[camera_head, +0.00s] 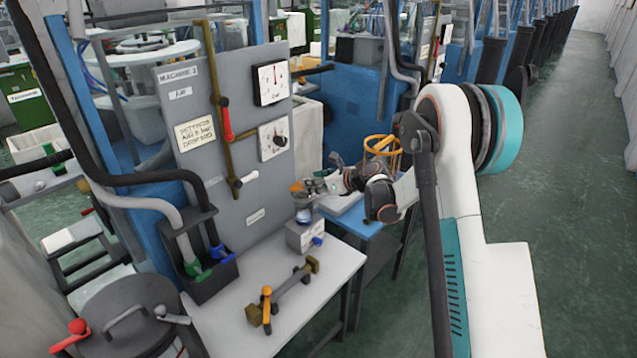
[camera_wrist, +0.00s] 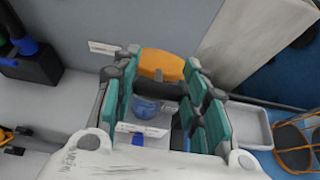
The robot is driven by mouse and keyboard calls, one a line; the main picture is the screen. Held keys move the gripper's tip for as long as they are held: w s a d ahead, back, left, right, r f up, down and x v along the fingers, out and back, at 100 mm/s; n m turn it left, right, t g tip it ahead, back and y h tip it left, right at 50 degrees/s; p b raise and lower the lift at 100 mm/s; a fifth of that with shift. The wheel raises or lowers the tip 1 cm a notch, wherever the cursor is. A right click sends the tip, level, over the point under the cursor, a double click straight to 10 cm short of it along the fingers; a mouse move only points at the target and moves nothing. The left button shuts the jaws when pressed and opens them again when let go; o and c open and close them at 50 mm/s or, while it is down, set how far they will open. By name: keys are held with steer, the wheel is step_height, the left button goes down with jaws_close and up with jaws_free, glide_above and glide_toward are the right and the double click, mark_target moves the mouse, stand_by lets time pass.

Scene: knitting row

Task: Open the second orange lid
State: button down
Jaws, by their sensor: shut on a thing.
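An orange lid (camera_head: 297,187) sits on top of a small grey device (camera_head: 305,236) with a bluish glass cup, at the back of the grey bench. In the wrist view the lid (camera_wrist: 161,64) lies between the ends of my teal-padded fingers, with a dark piece in front of it. The bluish glass cup (camera_wrist: 146,107) shows below, between the fingers. My gripper (camera_head: 325,186) reaches in from the right and is shut on the lid. The exact contact and the lid's tilt are hard to make out.
A grey panel (camera_head: 225,140) with dials and levers stands behind the bench. A brown bracket with an orange handle (camera_head: 267,290) lies on the bench (camera_head: 335,262). An orange wire basket (camera_head: 383,146) stands on the blue table at right. A black holder (camera_head: 208,275) is at left.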

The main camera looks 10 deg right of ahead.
steer(key=w+a+r+g+h+p, duration=0.1)
steer(key=w+g+p, duration=0.1)
steer(key=w+a+r+g+h+p, duration=0.1)
steer(key=r+g+h+p, duration=0.1)
steer(key=w+a+r+g+h+p, duration=0.1)
steer(key=w+a+r+g+p, duration=0.1)
steer(key=shift+w+r+h, duration=0.25)
steer(key=shift+w+h, duration=0.05)
steer(key=shift+w+a+r+p, duration=0.1)
steer(key=shift+w+a+p, duration=0.1)
steer(key=shift+w+a, duration=0.4)
steer(key=shift+w+a+r+p, duration=0.1)
steer(key=shift+w+a+p, duration=0.2)
steer(key=shift+w, duration=0.35)
steer(key=shift+a, duration=0.1)
steer(key=c, duration=0.9)
jaws_free()
steer(key=shift+f+g, duration=0.1)
steer(key=shift+g, duration=0.2)
step_height(320, 180, up, 11)
glide_above(300, 184)
steer(key=s+d, duration=0.1)
